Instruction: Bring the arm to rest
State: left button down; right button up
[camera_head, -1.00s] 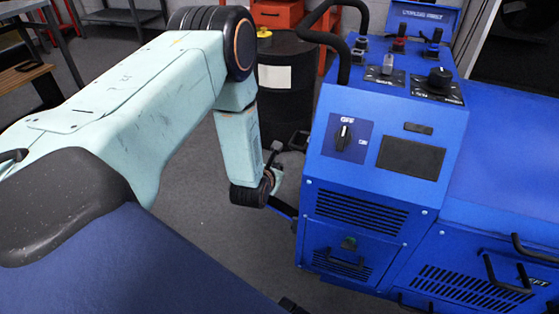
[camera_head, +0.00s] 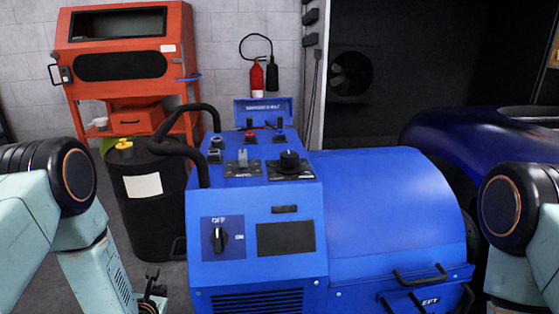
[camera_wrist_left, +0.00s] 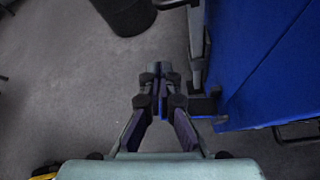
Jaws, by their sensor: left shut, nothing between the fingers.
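My left arm (camera_head: 75,225) is pale green with black joints and hangs at the left of the head view. My left gripper (camera_head: 152,293) is low there, partly cut off by the bottom edge, left of the blue dynamometer (camera_head: 258,205). In the left wrist view the fingers of my left gripper (camera_wrist_left: 160,82) meet, empty, over bare grey floor, beside the blue housing (camera_wrist_left: 245,70). My right arm (camera_head: 520,230) shows at the right edge of the head view, and its gripper is out of view.
A black drum (camera_head: 150,215) with a white label stands left of the dynamometer. Behind it is a red cabinet (camera_head: 130,50). A fire extinguisher (camera_head: 257,78) hangs on the wall. A dark blue car body (camera_head: 470,135) is at the right. Grey floor (camera_wrist_left: 75,100) is clear beneath the left gripper.

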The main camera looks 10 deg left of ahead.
pick_arm(q)
jog(key=s+d+f+m+g+h+p, duration=0.1)
jog(key=s+d+f+m+g, duration=0.25)
jog(key=s+m, duration=0.6)
jog(key=s+d+f+m+g+h+p, duration=0.15)
jog(key=s+d+m, duration=0.3)
jog(key=m, duration=0.95)
jog(key=s+d+r+m+g+p, duration=0.2)
jog(key=s+m, duration=0.4)
jog(key=s, duration=0.4)
jog(key=s+d+r+m+g+h+p, duration=0.1)
jog(key=s+d+r+m+g+p, duration=0.2)
jog(key=s, duration=0.7)
notch_tip(320, 180, up, 2)
jog(key=m+g, duration=0.1)
jog(key=m, duration=0.2)
jog(key=shift+s, duration=0.25)
